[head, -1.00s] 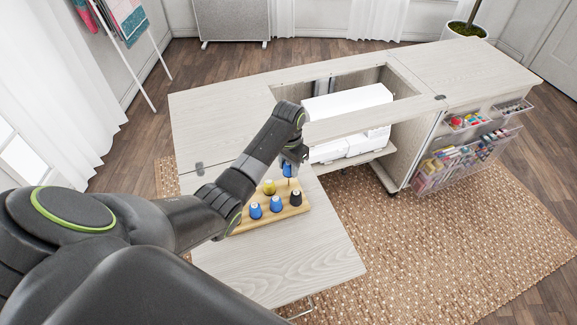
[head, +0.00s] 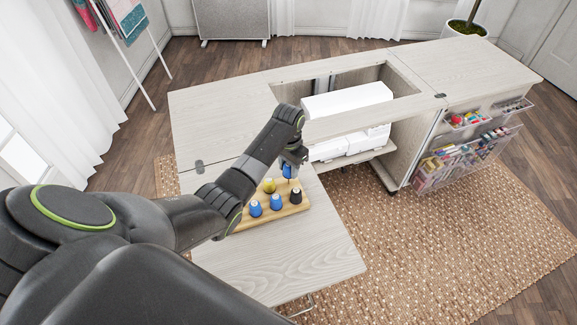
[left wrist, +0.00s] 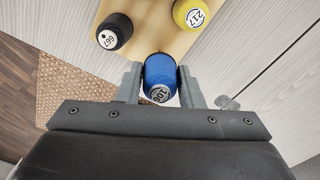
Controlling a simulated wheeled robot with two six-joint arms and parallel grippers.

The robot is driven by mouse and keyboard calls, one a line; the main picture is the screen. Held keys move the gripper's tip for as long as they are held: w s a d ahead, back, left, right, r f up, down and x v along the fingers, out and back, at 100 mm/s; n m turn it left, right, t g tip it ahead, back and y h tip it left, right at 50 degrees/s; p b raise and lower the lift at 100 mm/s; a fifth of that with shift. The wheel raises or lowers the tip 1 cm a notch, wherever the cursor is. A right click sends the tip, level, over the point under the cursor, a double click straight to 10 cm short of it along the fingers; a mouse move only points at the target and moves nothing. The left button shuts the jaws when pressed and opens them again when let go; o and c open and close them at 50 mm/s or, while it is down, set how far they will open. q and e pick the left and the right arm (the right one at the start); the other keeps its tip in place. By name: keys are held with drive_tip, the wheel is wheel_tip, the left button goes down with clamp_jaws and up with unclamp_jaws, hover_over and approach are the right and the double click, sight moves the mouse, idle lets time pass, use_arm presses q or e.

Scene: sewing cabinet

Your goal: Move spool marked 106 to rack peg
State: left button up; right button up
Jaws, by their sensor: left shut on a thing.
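The blue spool marked 106 (left wrist: 160,80) is between the fingers of my left gripper (left wrist: 160,84) in the left wrist view. The gripper is shut on it. In the head view the same blue spool (head: 289,171) shows at the tip of my left gripper (head: 290,166), at the back right of the wooden rack (head: 264,221). Whether it still sits on a peg or is clear of the rack, I cannot tell. My right gripper is in neither view.
The rack also holds a yellow spool marked 217 (left wrist: 190,13), a black spool marked 667 (left wrist: 114,32) and two other blue spools (head: 256,209), (head: 276,202). The white sewing machine (head: 347,102) sits in the cabinet opening behind.

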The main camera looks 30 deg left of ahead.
use_arm(q)
drive_tip(key=shift+f+b, duration=0.45)
drive_tip(key=shift+f, duration=1.1)
drive_tip(key=o, duration=1)
drive_tip(key=shift+r, duration=0.1)
drive_tip(key=shift+r+p, duration=2)
drive_tip(key=shift+r, duration=6.65)
drive_tip(key=shift+f, duration=0.1)
